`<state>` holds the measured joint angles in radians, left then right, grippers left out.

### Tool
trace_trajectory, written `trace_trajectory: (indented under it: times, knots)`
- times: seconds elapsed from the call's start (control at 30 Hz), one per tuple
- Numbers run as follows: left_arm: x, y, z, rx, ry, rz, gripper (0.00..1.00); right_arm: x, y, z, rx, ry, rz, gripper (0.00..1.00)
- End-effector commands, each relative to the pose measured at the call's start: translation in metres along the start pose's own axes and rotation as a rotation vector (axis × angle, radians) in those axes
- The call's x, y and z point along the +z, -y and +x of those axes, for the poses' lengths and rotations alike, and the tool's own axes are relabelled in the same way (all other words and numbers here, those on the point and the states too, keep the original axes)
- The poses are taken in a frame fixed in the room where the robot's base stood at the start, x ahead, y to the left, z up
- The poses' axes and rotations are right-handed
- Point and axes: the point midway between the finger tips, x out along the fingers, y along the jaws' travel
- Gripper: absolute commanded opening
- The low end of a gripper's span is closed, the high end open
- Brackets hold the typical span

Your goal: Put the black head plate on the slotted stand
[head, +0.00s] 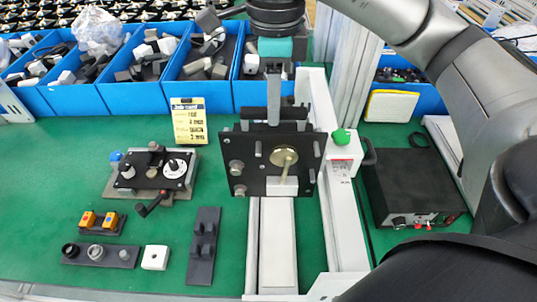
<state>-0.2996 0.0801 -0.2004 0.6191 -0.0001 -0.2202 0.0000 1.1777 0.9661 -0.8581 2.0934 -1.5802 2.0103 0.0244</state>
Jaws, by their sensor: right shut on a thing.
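The black head plate (256,178) is upright in the middle of the head view, with round metal fittings at its left edge and a brass disc with a rod on its face. My right gripper (273,115) comes down from above and is shut on the plate's top. The plate hangs in front of a white rail; I cannot tell whether it touches it. A dark slotted stand (204,262) with raised blocks lies on the green mat, left of and nearer than the plate. My left gripper is not in view.
Blue bins (135,97) of parts line the back. A switch fixture (150,172), yellow card (188,121), button box (97,222), knob strip (98,255) and white block (155,257) lie left. A black box (415,185) stands right. Green mat (40,190) is clear at far left.

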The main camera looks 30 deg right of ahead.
Motion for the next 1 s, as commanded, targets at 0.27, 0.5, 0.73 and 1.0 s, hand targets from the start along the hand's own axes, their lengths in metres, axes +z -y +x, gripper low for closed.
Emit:
trace_trajectory:
  times: [0.27,0.5,0.73,1.0]
  knots:
    - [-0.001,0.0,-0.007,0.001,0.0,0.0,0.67,0.0,0.001,-0.009,-0.004,0.004,0.001,0.0]
    - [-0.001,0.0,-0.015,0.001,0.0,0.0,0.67,0.0,0.001,-0.018,-0.004,0.004,0.001,0.0]
    - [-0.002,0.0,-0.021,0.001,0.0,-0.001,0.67,0.0,0.001,-0.025,-0.005,0.004,0.001,0.0]
    - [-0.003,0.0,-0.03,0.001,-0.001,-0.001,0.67,0.0,0.001,-0.035,-0.005,0.004,0.002,0.0]
